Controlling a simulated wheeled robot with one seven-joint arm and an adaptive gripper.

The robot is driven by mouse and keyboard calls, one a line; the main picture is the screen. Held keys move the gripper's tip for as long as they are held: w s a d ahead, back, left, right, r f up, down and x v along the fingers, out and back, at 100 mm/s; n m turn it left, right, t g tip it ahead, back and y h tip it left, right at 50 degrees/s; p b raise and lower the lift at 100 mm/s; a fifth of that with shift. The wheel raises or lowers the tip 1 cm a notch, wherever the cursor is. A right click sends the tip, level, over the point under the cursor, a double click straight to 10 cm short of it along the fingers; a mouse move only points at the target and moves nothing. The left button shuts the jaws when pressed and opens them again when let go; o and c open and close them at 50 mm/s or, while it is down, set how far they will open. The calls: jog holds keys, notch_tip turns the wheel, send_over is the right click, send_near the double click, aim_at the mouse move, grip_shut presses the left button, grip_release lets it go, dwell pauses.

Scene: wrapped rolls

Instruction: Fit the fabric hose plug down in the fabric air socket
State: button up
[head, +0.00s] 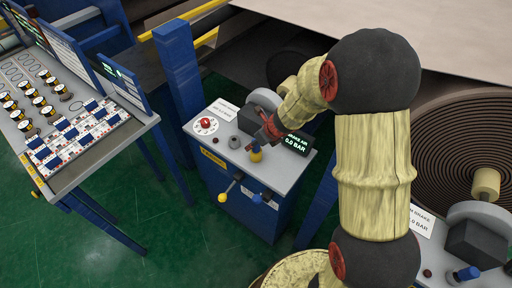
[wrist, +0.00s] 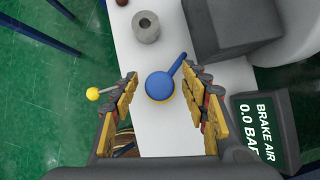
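A round blue-topped piece with a yellow rim and a short blue arm, which looks like the fabric hose plug (wrist: 158,87), stands on the pale top of the middle console. It also shows in the head view (head: 256,154). My gripper (wrist: 162,80) is open above it, with one finger on each side and a visible gap at both. A grey hollow cylinder, which looks like the fabric air socket (wrist: 146,27), stands apart from the plug, up and slightly left in the wrist view. It also shows in the head view (head: 234,142). The plug's underside is hidden.
A dark brake-air display (head: 297,143) reads 0.0 BAR beside my gripper. A dark block (wrist: 220,28) stands close by. A red-knobbed dial (head: 206,123) is at the console's left. A yellow-balled lever (head: 222,197) juts from its front. A control desk (head: 75,130) stands left.

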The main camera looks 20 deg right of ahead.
jog(key=shift+c, duration=1.3)
grip_shut()
jog(key=shift+r, duration=0.1)
